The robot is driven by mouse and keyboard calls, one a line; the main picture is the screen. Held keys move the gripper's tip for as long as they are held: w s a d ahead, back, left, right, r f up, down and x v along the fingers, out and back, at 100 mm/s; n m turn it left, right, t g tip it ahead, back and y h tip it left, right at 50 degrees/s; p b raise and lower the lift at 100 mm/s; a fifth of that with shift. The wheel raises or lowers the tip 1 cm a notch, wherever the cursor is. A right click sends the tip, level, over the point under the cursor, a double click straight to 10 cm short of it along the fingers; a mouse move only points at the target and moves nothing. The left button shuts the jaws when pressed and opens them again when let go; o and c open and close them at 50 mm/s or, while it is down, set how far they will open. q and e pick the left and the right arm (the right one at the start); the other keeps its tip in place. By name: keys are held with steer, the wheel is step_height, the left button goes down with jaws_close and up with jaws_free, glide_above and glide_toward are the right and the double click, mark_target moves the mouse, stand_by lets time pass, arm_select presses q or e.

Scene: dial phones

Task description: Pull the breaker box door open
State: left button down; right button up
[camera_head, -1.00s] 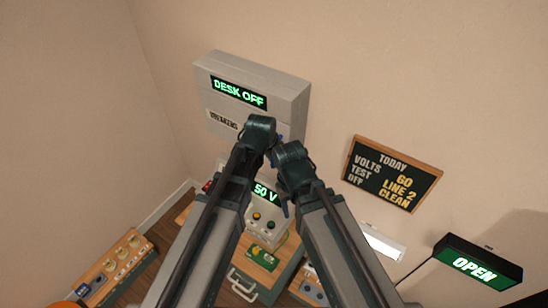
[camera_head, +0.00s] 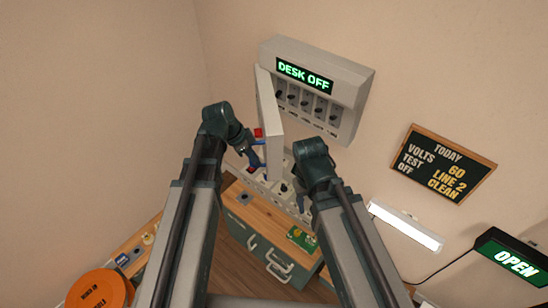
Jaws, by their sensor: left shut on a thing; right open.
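The grey breaker box (camera_head: 352,90) is mounted on the wall, with a green "DESK OFF" display on its upper part. Its door (camera_head: 268,110) is swung out from the left side, and a row of several dark switches (camera_head: 305,104) shows inside. My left gripper (camera_head: 256,158) is at the lower part of the door, shut on the door's handle; the handle itself is mostly hidden. My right gripper (camera_head: 302,198) is open below the box, partly hidden behind its own wrist, apart from the door.
Below is a wooden-topped cabinet (camera_head: 262,222) with a control panel and a green card (camera_head: 302,238). A chalkboard (camera_head: 446,163), a lit lamp (camera_head: 405,227) and an OPEN sign (camera_head: 512,258) are at the right. An orange round object (camera_head: 98,290) is at lower left.

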arm_select(q)
steer(key=w+a, duration=0.4)
steer(key=a, duration=0.5)
steer(key=w+a+m, duration=0.1)
steer(key=w+a, duration=0.3)
steer(key=a, duration=0.5)
steer(key=w+a+m+g, duration=0.1)
steer(key=w+a, duration=0.3)
steer(key=a, duration=0.5)
steer(key=c, duration=0.8)
jaws_free()
steer(key=shift+s, duration=0.1)
steer(key=shift+c, duration=0.2)
steer(key=shift+d, duration=0.1)
steer(key=shift+r, duration=0.1)
steer(key=p+v, duration=1.2)
steer(key=v, duration=0.1)
steer(key=shift+a+r+p, duration=0.2)
steer(key=shift+r+p, duration=0.05)
steer(key=shift+p, duration=0.15)
